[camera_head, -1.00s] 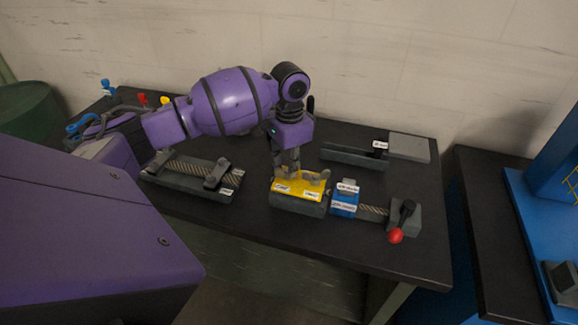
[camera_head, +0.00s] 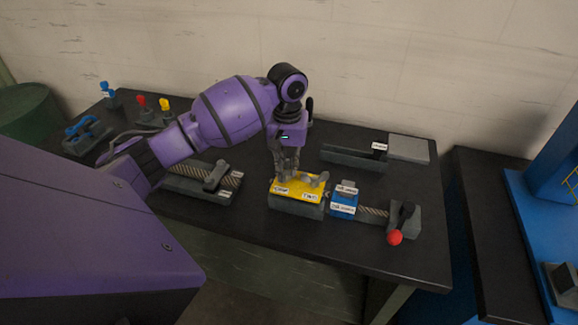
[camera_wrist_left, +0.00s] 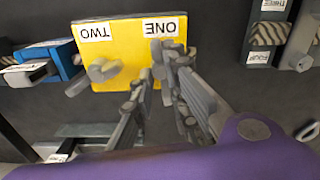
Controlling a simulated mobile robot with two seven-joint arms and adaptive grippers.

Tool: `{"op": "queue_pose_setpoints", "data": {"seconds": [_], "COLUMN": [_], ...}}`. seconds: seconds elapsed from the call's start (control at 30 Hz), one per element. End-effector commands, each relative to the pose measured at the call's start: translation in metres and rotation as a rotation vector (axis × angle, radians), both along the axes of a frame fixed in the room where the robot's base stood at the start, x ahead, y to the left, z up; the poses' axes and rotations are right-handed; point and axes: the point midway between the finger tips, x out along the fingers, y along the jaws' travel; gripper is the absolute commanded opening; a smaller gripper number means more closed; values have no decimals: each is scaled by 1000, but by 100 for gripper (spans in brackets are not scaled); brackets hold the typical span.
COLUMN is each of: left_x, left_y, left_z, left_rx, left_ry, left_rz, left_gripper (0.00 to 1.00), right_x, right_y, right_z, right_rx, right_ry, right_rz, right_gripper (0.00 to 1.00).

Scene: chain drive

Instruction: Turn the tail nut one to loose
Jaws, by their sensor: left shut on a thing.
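The yellow block (camera_head: 311,187) has two grey tail nuts on top and white labels. In the left wrist view its yellow top (camera_wrist_left: 128,40) shows labels ONE and TWO upside down. My left gripper (camera_head: 284,174) points down onto the block's left end. In the left wrist view its fingers (camera_wrist_left: 160,68) are closed around tail nut one (camera_wrist_left: 157,52), beside the ONE label; the fingers partly hide this nut. Tail nut two (camera_wrist_left: 95,74) stands free beside the TWO label, and shows in the head view (camera_head: 318,180). My right gripper is out of view.
A blue block (camera_head: 344,200) is right of the yellow block, with a threaded rod and red-knobbed lever (camera_head: 395,237) beyond. A grey fixture with a chain-like strip (camera_head: 205,180) lies left, under my forearm. A grey rail (camera_head: 355,157) lies behind on the black table.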

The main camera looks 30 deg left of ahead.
Motion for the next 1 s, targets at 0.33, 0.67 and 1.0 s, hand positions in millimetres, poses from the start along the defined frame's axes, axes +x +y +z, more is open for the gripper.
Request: {"op": "queue_pose_setpoints", "data": {"seconds": [0.33, 0.67, 1.0], "left_x": [-1, -4, -6], "left_y": [8, 8, 9], "left_z": [2, 0, -1], "left_rx": [11, 12, 12], "left_ry": [-1, 2, 4], "left_rz": [338, 652, 973], "left_gripper": [0, 0, 0], "right_x": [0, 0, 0], "right_y": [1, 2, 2], "right_z": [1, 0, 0], "right_rx": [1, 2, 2], "right_ry": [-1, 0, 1], "right_rz": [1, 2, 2], "right_gripper": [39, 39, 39]}}
